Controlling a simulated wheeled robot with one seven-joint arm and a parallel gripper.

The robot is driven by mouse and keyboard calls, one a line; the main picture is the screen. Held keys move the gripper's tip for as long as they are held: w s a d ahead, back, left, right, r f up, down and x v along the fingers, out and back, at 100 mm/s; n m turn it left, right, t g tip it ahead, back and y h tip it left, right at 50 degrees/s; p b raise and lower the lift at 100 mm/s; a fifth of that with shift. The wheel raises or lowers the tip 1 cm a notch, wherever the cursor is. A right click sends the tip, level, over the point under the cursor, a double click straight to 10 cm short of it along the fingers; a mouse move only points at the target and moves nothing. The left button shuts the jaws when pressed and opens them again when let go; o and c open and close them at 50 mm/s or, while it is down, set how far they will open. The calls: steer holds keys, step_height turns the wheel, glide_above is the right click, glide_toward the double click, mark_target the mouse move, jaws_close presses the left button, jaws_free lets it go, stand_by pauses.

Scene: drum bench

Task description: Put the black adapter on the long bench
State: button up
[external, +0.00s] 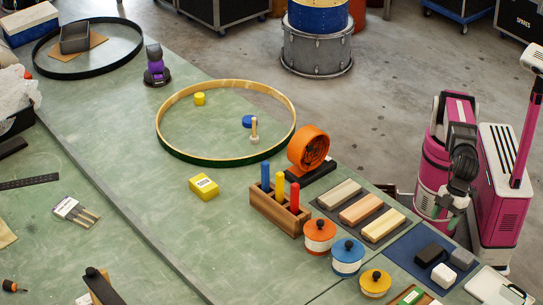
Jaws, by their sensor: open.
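The black adapter (430,254) looks like the small black block lying on a blue mat (403,249) at the lower right. A white block (443,276) and a grey block (462,258) lie beside it. The long bench (130,125) has a green top that stretches from the lower right to the upper left. My gripper (453,196) hangs at the front of my pink and white body, beyond the bench edge and apart from the adapter. It looks empty; its fingers are small and dark here.
A large hoop (160,142), a yellow box (204,187), an orange roll (309,148) and a peg rack (279,212) stand on the green top. Orange (319,236), blue (347,257) and yellow (375,284) lidded pots stand left of the mat. Clear green surface lies left of the yellow box.

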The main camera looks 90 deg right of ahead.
mark_target(430, 253)
steer(key=shift+w+a+f, duration=0.15)
steer(key=shift+a+f, duration=0.3)
steer(key=shift+a, duration=0.2)
steer(key=shift+d+x, duration=0.15)
steer(key=shift+x, duration=2.6)
steer(key=shift+d+x, duration=0.15)
steer(key=shift+x, duration=2.6)
steer(key=c, duration=0.7)
steer(key=shift+r, duration=0.45)
step_height(430, 253, up, 3)
steer(key=shift+r, duration=0.1)
steer(key=s+d+r, duration=0.1)
steer(key=s+r, duration=0.1)
steer(key=s, duration=0.1)
steer(key=s+d+r, duration=0.2)
steer(key=s, duration=0.2)
steer(key=s+d+r, duration=0.1)
steer(key=s+r, duration=0.1)
steer(key=s, duration=0.2)
steer(key=shift+s+d+r, duration=0.1)
steer(key=shift+d+r, duration=0.05)
steer(key=shift+r, duration=0.25)
